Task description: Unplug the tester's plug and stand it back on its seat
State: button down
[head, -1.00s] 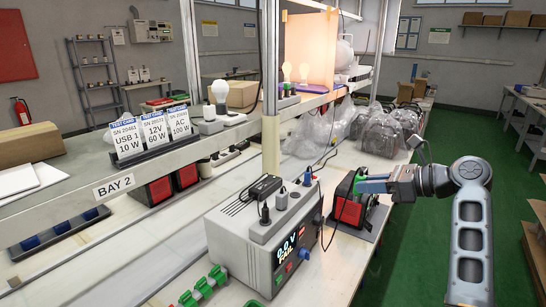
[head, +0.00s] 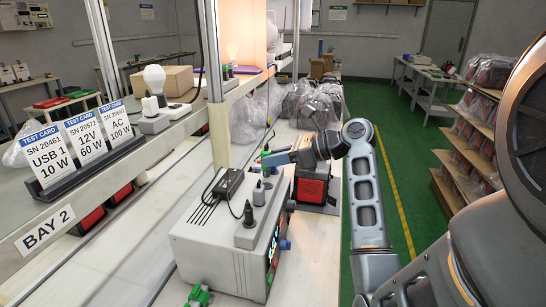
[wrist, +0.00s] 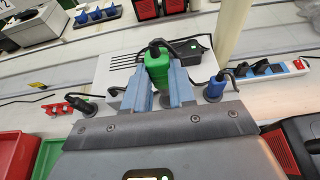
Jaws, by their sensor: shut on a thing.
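My gripper (head: 279,157) is shut on a green plug (wrist: 157,68), whose black cable rises from its top. In the wrist view the two blue-grey fingers (wrist: 161,94) close on its sides. The plug (head: 265,157) shows small in the head view, above the far end of the grey tester (head: 215,252). A strip on the tester bears a black plug (head: 248,212) and another dark plug (head: 259,192). A blue plug (wrist: 215,88) stands right of my gripper in the wrist view. Whether the green plug touches a seat is hidden.
A black adapter (head: 228,184) lies on the tester. A unit with a red face (head: 311,190) stands behind and right of it. A metal post (head: 218,100) and the shelf with test cards (head: 82,142) stand to the left. Bagged goods (head: 300,105) lie farther along the bench.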

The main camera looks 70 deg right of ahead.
jog(key=shift+f+b, duration=2.1)
jog(key=shift+b, duration=0.25)
jog(key=shift+f+p, duration=0.1)
jog(key=shift+p, duration=0.4)
jog(key=shift+f, duration=0.4)
jog(key=shift+s+p, duration=0.1)
jog(key=shift+p, duration=0.95)
jog(key=shift+f, duration=0.1)
jog(key=c, duration=0.9)
grip_release()
jog(key=shift+o, duration=0.2)
jog(key=v, duration=0.7)
jog(key=shift+s, duration=0.4)
